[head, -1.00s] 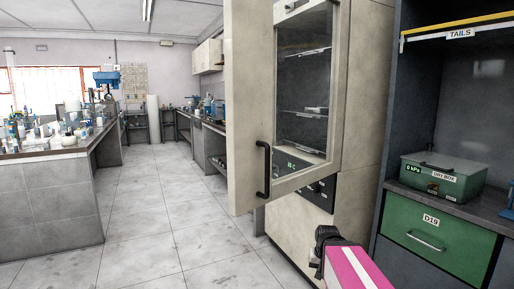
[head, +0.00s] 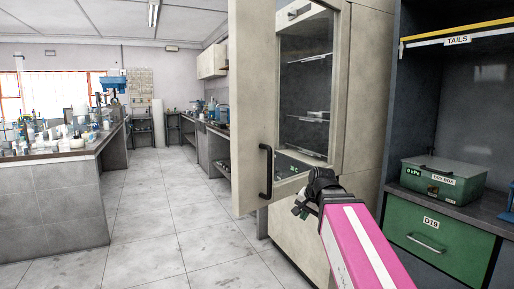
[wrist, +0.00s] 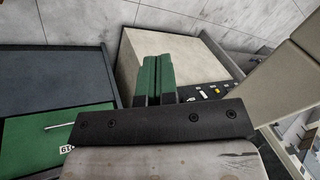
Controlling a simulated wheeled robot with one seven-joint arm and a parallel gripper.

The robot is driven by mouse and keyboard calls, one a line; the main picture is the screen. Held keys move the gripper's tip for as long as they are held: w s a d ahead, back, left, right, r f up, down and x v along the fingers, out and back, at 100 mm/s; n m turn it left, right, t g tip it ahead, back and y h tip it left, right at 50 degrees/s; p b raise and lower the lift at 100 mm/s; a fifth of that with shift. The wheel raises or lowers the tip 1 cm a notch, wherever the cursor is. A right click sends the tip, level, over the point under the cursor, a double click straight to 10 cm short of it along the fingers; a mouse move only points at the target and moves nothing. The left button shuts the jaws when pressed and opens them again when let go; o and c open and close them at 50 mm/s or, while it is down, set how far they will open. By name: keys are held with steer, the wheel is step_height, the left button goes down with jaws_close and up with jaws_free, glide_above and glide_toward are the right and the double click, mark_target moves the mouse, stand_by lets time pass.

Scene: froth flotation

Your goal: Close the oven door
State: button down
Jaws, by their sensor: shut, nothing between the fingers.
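A beige slab at right there looks like the door (wrist: 272,85).
Right of the oven stands a dark cabinet with a green drawer (head: 438,247) and a green dry box (head: 443,178). At left is a tiled bench (head: 60,190) crowded with bottles. The floor aisle (head: 160,210) between is clear.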

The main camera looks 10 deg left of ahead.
steer(key=s+a+r+m+t+y, duration=0.1)
steer(key=s+a+r, duration=0.15)
steer(key=r, duration=0.65)
steer(key=s+a+r+m+t+y, duration=0.1)
steer(key=s+a+r, duration=0.15)
steer(key=r, duration=0.65)
steer(key=m+y, duration=0.1)
steer(key=y, duration=0.1)
glide_toward(252, 151)
steer(key=s+d+r, duration=0.2)
steer(key=s+d, duration=0.3)
steer(key=x, duration=1)
steer(key=shift+w+a, duration=0.15)
steer(key=shift+w, duration=0.1)
steer(key=shift+w+a, duration=1.4)
steer(key=shift+a, duration=0.05)
